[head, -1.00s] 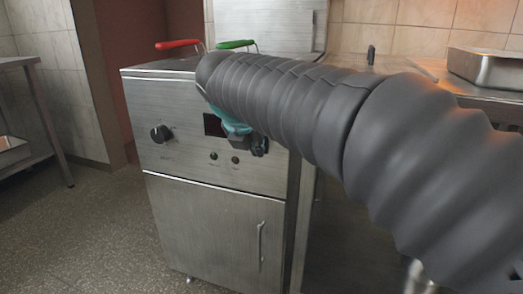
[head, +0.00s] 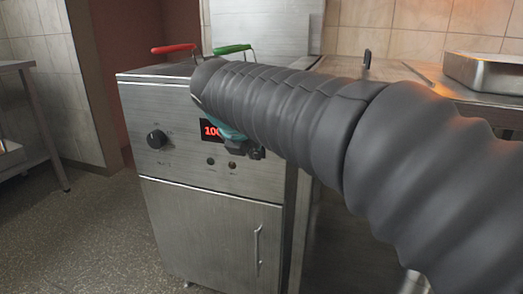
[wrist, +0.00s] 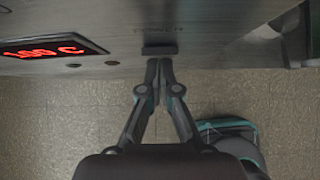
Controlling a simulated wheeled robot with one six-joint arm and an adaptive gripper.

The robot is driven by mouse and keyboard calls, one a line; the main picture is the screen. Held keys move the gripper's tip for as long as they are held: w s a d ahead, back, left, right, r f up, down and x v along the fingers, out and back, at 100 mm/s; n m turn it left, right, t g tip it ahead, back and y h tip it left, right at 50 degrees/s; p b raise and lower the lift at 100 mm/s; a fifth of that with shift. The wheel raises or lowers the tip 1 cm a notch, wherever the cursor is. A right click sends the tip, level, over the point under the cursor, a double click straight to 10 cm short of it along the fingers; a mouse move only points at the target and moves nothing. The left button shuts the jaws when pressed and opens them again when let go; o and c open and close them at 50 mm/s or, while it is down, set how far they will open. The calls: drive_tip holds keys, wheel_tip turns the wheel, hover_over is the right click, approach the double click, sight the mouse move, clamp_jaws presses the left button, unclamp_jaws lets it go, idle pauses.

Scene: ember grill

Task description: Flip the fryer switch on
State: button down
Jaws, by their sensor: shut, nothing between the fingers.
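The fryer (head: 215,235) is a steel cabinet with a front control panel. Its display (head: 211,130) is lit with red digits in the head view. The lit display also shows in the wrist view (wrist: 50,50), reading about 100 C. The fryer switch (wrist: 160,50) is a small dark block on the panel. My gripper (wrist: 159,64) is shut and empty, its fingertips right at the switch, touching or almost touching it. In the head view, my arm hides the switch and most of the gripper.
A black knob (head: 157,139) and two small round buttons sit on the panel. Red (head: 173,48) and green (head: 232,49) basket handles rise from the fryer top. A counter with a steel pan (head: 490,72) stands to the right. Open floor (head: 80,235) lies to the left.

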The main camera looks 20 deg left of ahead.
drive_tip(key=shift+r+p, duration=0.6)
drive_tip(key=shift+r, duration=0.1)
drive_tip(key=s+f+p+v, duration=0.1)
drive_tip(key=p+v, duration=0.2)
drive_tip(key=v, duration=0.9)
drive_tip(key=shift+s, duration=0.7)
